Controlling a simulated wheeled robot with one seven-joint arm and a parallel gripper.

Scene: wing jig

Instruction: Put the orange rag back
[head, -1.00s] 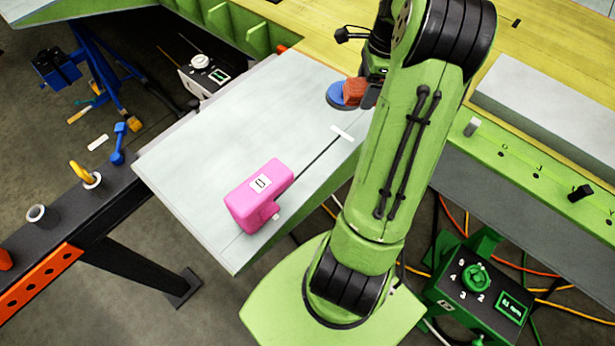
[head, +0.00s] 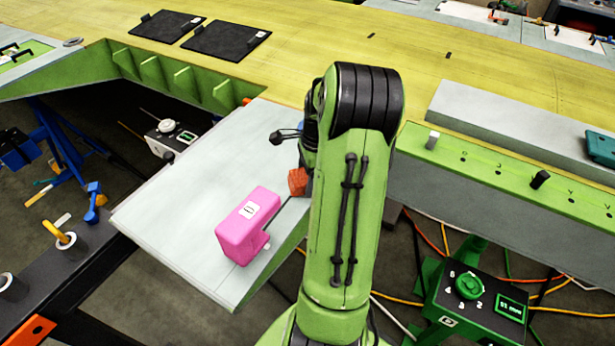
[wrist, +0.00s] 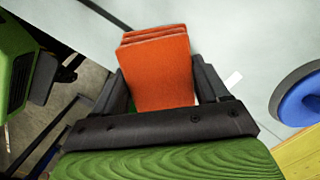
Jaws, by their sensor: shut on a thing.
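The orange rag (wrist: 160,72) is a folded, layered block in the wrist view. My gripper (wrist: 158,88) is shut on it, with one black finger on each side. In the head view the rag (head: 298,181) shows just left of my arm, over the pale grey panel (head: 180,200). My arm hides most of the gripper there. I cannot tell whether the rag touches the panel.
A pink block-shaped thing (head: 248,226) sits on the panel near its front edge. A blue round thing (wrist: 302,98) lies right of my gripper in the wrist view. Two black mats (head: 226,38) lie on the yellow surface (head: 330,42) behind. The panel's left part is clear.

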